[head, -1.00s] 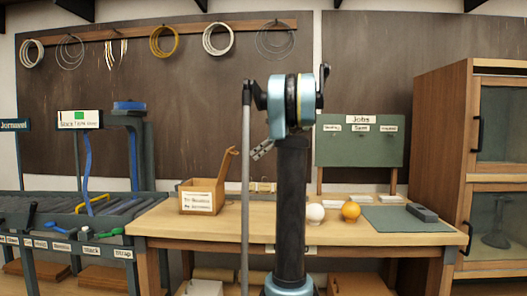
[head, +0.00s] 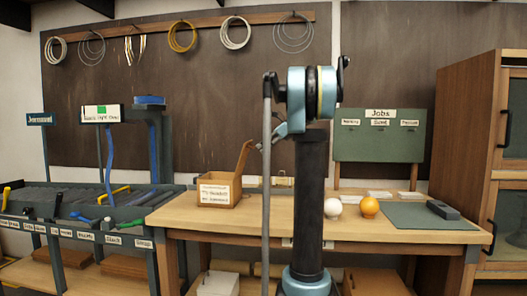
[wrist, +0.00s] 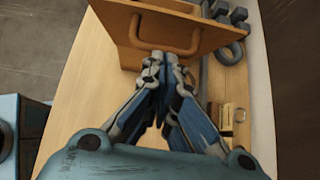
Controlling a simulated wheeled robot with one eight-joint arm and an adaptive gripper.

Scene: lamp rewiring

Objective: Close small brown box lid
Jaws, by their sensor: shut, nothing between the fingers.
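The small brown box (head: 217,190) stands on the workbench in the head view, with a white label on its front. Its lid (head: 243,158) is open, standing up and tilted at the box's right side. In the wrist view the lid (wrist: 205,34) crosses the top, with a handle (wrist: 165,48) on it. My gripper (wrist: 166,58) is shut and empty, its fingertips close to the handle; I cannot tell whether they touch. In the head view my gripper (head: 262,147) is small, just right of the lid, partly hidden by my arm.
The workbench (head: 400,236) holds a white ball (head: 333,207), an orange ball (head: 369,207) and a dark block (head: 443,209) on a green mat. A metal shackle (wrist: 230,54) and a small brass part (wrist: 228,118) lie right of my gripper in the wrist view.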

